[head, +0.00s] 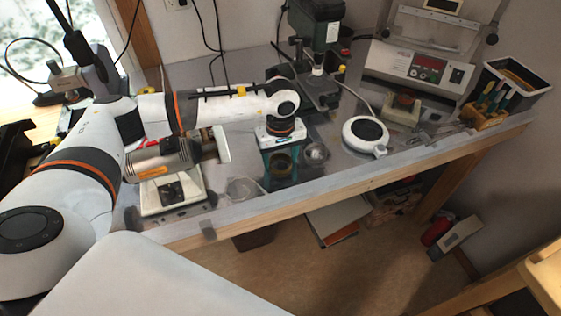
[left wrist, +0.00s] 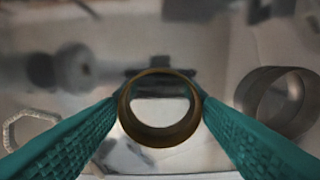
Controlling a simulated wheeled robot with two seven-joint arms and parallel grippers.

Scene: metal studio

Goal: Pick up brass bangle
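The brass bangle (left wrist: 160,133) is a dark gold ring in the middle of the left wrist view, between the two green fingertips of my left gripper (left wrist: 161,104). A fingertip meets the ring on each side, so the gripper appears shut on it. In the head view, my left gripper (head: 281,170) points down over the bench, with the brownish bangle (head: 281,162) between its teal fingers. Whether the bangle still touches the bench cannot be told. My right gripper is not in view.
A steel ring (head: 316,153) lies close right of the gripper, and a pale ring (head: 243,188) lies left. A white round device (head: 365,134) stands further right on the bench (head: 345,178). A motor-like machine (head: 165,160) is left, a drill press (head: 318,60) behind.

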